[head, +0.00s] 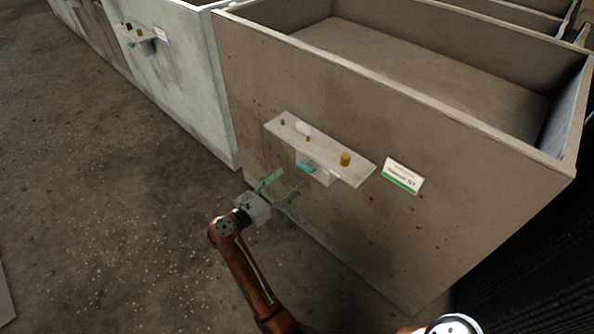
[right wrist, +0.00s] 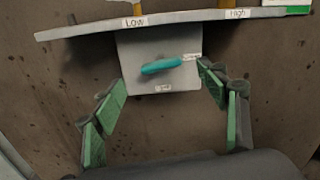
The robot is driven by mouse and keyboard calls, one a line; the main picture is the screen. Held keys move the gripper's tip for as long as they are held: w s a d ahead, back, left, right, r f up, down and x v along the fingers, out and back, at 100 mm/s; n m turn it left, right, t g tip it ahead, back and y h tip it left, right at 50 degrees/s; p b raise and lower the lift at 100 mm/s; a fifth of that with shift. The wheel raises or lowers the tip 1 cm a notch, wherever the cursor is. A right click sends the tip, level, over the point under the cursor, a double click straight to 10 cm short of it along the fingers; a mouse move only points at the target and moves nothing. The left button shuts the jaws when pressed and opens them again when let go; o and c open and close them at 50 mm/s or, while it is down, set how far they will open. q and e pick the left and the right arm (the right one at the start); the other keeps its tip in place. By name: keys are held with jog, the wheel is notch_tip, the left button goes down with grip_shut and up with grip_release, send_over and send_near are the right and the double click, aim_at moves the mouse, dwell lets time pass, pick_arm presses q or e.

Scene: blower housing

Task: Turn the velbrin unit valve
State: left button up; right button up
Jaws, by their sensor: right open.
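The valve has a teal handle (head: 306,168) on a pale square plate under a grey ledge, on the front of the brown housing. In the right wrist view the handle (right wrist: 161,66) lies nearly level, its right end a little higher and close to a small label. A second small label sits below it on the plate; neither can be read. My right gripper (head: 291,180) is open and empty in front of the plate. In the wrist view its green-padded fingers (right wrist: 160,85) stand apart, left and right of the handle and lower, not visibly touching it. My left gripper is not in view.
The ledge (head: 361,168) juts out above the valve, with yellow posts and tags reading Low (right wrist: 135,22) and High (right wrist: 238,14). A green-and-white sign (head: 402,176) is to its right. A pale housing (head: 172,75) with a similar ledge stands left.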

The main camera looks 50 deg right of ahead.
aim_at(304, 168)
jog(key=d+b, duration=0.1)
jog(key=d, duration=0.4)
jog(key=shift+d+f, duration=0.15)
jog(key=shift+d, duration=0.05)
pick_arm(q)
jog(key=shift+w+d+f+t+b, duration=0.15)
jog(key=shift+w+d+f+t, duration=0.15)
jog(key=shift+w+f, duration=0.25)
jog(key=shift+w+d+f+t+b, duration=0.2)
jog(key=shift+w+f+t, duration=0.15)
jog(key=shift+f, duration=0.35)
pick_arm(e)
jog(key=shift+d, duration=0.6)
jog(key=shift+c, duration=0.5)
jog(key=c, duration=1.1)
jog(key=shift+o, duration=0.2)
jog(key=shift+m+b, duration=0.5)
jog(key=shift+m, duration=0.5)
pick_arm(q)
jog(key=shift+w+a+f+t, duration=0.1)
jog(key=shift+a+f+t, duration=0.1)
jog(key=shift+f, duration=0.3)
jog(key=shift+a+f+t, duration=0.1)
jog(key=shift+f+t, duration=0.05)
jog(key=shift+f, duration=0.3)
pick_arm(e)
jog(key=o, duration=1.2)
jog(key=shift+c, duration=0.2)
